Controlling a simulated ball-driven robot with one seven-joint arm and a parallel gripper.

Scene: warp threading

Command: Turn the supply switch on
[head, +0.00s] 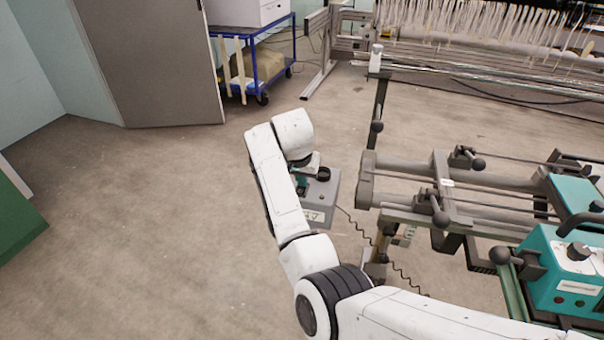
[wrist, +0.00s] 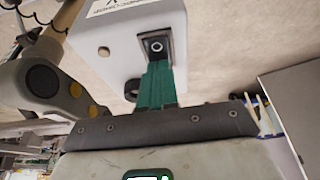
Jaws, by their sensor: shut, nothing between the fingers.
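A grey supply box (head: 322,200) stands low in the middle of the head view, with a black round knob (head: 323,174) on top and a pale label on its front. In the wrist view the box (wrist: 120,48) fills the upper middle. A dark plate with a round metal-ringed part (wrist: 156,45), apparently the switch, is set in its face. My gripper (wrist: 157,75) has green fingers, shut and empty, with tips right at the plate's lower end. I cannot tell whether they touch it. In the head view my gripper (head: 302,185) is partly hidden by my arm. The switch's position is unclear.
A coiled cable (head: 358,225) runs from the box toward the machine frame (head: 405,180) at the right. A teal control unit (head: 570,270) stands at lower right. A blue trolley (head: 262,75) and a grey cabinet (head: 150,65) stand behind.

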